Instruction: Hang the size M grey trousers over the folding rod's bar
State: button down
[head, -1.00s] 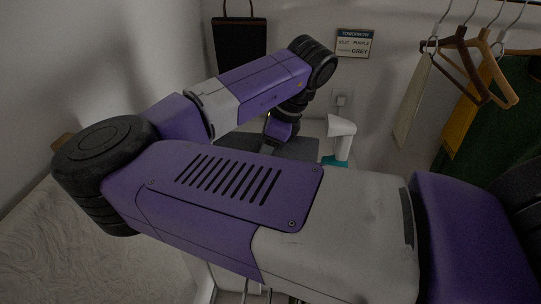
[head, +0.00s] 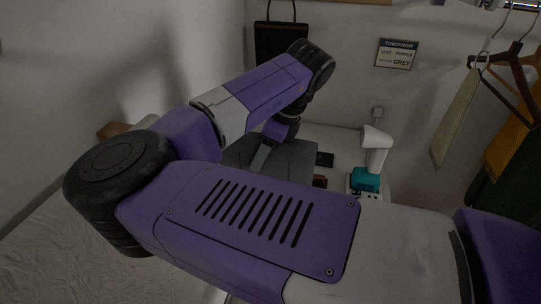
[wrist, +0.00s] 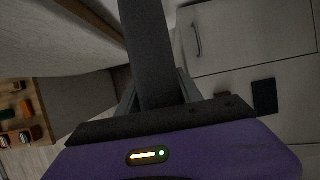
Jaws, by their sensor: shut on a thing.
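The grey trousers show in the head view as dark grey cloth (head: 293,158) behind my arm, partly hidden by it. In the wrist view they are a dark grey strip (wrist: 150,50) running up between the fingers. My gripper (wrist: 158,90) is shut on this strip. In the head view my gripper (head: 263,155) is small, at the cloth's left part, and partly hidden. Whether the cloth touches the surface under it I cannot tell. No size label is readable. I cannot make out the folding rod's bar in either view.
A white and teal device (head: 372,165) stands right of the cloth. A dark bag (head: 280,40) and a sign (head: 397,54) are on the back wall. Hangers with clothes (head: 510,80) hang at right. The wrist view shows a cabinet front (wrist: 245,40) and small items on shelves (wrist: 20,115).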

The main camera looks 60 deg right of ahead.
aim_at(257, 134)
jog(key=shift+w+a, duration=0.25)
jog(key=shift+w, duration=0.35)
jog(key=shift+w+a, duration=0.2)
jog(key=shift+w, duration=0.45)
jog(key=shift+w+a, duration=0.25)
jog(key=shift+w, duration=0.35)
jog(key=shift+f, duration=0.5)
jog(key=c, duration=0.7)
grip_release()
jog(key=shift+b+v, duration=0.9)
jog(key=shift+v, duration=3)
jog(key=shift+s, duration=0.1)
